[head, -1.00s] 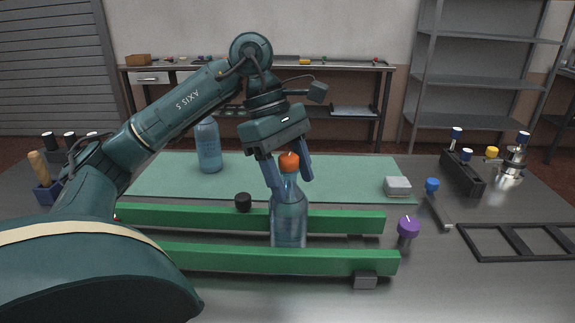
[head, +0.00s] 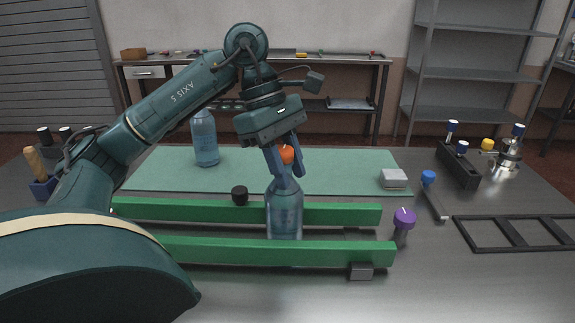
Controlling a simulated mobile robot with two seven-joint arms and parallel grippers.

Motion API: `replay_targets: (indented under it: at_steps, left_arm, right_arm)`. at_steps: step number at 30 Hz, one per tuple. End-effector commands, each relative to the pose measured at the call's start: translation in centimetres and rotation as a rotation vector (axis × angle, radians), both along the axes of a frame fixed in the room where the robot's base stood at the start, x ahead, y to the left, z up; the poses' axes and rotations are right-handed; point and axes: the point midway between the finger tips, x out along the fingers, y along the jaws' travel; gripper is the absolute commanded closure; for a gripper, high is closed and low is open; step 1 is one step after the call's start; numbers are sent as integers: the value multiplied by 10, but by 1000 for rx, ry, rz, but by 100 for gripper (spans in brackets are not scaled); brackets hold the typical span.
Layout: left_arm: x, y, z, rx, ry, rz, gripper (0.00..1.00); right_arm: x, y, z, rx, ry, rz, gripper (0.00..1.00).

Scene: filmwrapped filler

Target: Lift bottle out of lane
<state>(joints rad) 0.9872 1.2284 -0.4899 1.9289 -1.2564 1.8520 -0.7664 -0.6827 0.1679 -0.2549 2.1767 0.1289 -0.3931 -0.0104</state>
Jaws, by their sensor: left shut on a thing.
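A clear bluish bottle (head: 285,212) with an orange cap (head: 287,155) stands upright in the lane between two green rails, the rear rail (head: 335,214) and the front rail (head: 330,252). My left gripper (head: 285,170) comes down from above and is shut on the bottle at its neck, just below the cap. The fingers partly hide the neck. The front rail hides the bottle's base. My right gripper is not in view.
A second blue bottle (head: 205,140) stands on the green mat (head: 340,172) behind the rails. A black cap (head: 240,195) is by the rear rail. A purple knob (head: 403,220), white block (head: 393,178) and black frame (head: 515,233) are to the right.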

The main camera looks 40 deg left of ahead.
Motion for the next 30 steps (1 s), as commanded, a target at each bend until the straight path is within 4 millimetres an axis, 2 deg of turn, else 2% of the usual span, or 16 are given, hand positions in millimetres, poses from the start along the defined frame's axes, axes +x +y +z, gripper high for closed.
replay_targets:
  at_steps: [2,3,13,30]
  left_arm:
    - [-1,1,-3,4,8,0,100]
    - [-1,1,-3,4,9,0,74]
    - [-1,1,-4,6,10,0,100]
    - [-1,1,4,4,8,0,100]
  right_arm:
    - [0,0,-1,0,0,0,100]
    - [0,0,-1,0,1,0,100]
    - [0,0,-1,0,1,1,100]
    - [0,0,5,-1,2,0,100]
